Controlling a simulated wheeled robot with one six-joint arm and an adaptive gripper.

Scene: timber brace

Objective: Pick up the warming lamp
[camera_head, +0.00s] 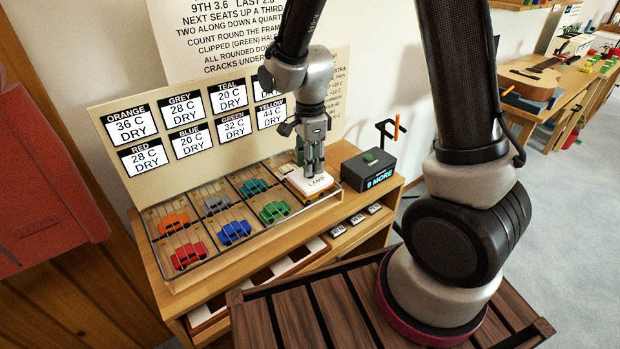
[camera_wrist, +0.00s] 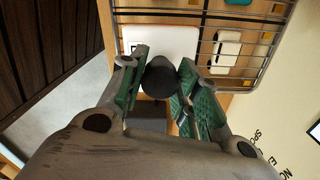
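The warming lamp (camera_head: 312,182) is a white, flat block marked LAMP at the right end of the wire rack, with an orange edge below. In the wrist view its white top (camera_wrist: 160,40) shows, with a round dark knob (camera_wrist: 160,80) near its edge. My gripper (camera_head: 312,168) points down right over the lamp. In the wrist view the green-padded fingers (camera_wrist: 161,82) stand on either side of the knob, very close to it. I cannot tell whether they press on it. The fingers hide part of the lamp.
The rack (camera_head: 225,240) holds several coloured pieces in its cells. A dark box reading 9 MORE (camera_head: 369,170) stands close right of the lamp. A sign board (camera_head: 130,170) with temperature cards rises behind. Open slots (camera_head: 290,262) line the bench front.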

